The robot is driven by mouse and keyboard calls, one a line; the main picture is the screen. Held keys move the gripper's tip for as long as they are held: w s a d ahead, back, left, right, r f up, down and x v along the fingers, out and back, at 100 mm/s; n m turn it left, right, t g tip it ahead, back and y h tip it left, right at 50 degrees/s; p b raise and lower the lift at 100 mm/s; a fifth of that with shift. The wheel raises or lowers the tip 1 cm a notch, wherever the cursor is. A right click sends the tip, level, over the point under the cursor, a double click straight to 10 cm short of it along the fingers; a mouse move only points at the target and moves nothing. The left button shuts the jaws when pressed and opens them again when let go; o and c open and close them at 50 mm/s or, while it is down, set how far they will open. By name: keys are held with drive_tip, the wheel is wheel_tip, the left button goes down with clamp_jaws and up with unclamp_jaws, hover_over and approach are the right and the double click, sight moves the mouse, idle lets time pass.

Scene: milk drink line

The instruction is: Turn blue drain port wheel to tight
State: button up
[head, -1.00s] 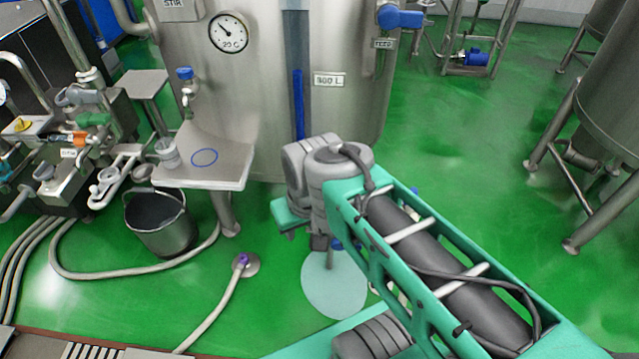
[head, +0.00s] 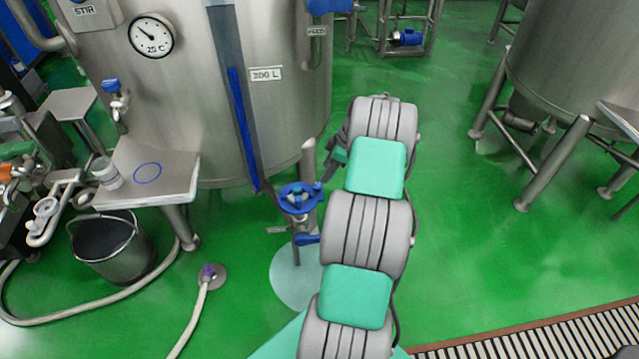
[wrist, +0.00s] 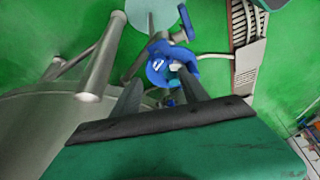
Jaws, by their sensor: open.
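The blue drain port wheel (head: 298,197) sits on a metal pipe fitting at the foot of the tank, above a pale round patch on the floor. My gripper (head: 332,163) is just to the right of and above the wheel in the head view, partly hidden by my arm. In the wrist view, my gripper (wrist: 161,78) is open with two dark fingers spread, pointing toward the blue wheel (wrist: 172,66). The wheel shows between and beyond the fingertips. I cannot tell whether they touch it. The fingers hide part of its lower side.
The steel tank (head: 170,90) stands behind the wheel. An upright steel leg (head: 308,160) is close beside the wheel, and a blue lever (head: 307,239) sits below it. A bucket (head: 105,245) and hose (head: 188,320) are at left.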

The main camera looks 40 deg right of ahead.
sight(317, 185)
drive_tip(key=x, duration=0.7)
drive_tip(key=shift+w+f+p, duration=0.1)
drive_tip(key=shift+f+p, duration=0.3)
clamp_jaws()
